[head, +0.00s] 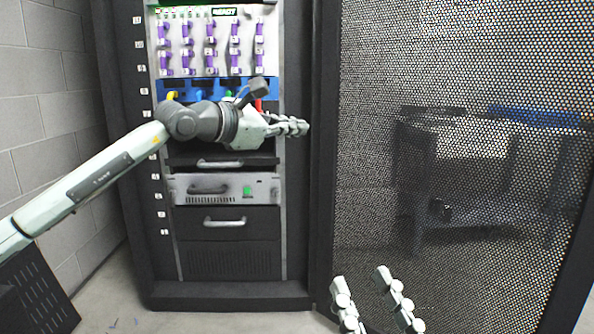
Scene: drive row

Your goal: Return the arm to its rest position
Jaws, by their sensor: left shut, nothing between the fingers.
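My left arm comes in from the left, and its gripper (298,127) is raised in front of the rack (296,215), pointing right. Its fingers are together with nothing seen between them. It covers part of the rack's middle; whether it touches the rack cannot be told. My right gripper (360,277) shows at the bottom, right of centre, fingers pointing up and spread apart, with nothing between them. The rest of the right arm is out of view.
The rack has a top panel of purple-handled drives (185,45), a blue panel (287,90) with coloured cables, and a grey unit (265,190) with a green light. A perforated door (450,270) stands open at right; a table (470,185) shows through it. A block wall (50,120) is left.

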